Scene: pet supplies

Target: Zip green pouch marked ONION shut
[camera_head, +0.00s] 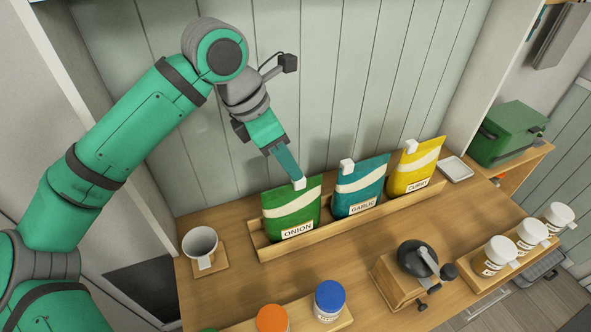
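The green pouch marked ONION (279,222) stands upright at the left end of a wooden rack, with a pale wavy band across it. A small white zip slider (299,185) sits on its top edge, right of the middle. My gripper (294,176) reaches down from the upper left, and its fingertips are right at the slider, seeming to touch it. The fingers overlap in this view, so their gap is hidden. How far the zip is closed is too small to see.
A teal GARLIC pouch (360,187) and a yellow pouch (413,173) stand to the right in the same rack (345,226). A mug (200,245) is at left. A grinder (405,275) and lidded jars (329,299) stand in front. The wall is close behind.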

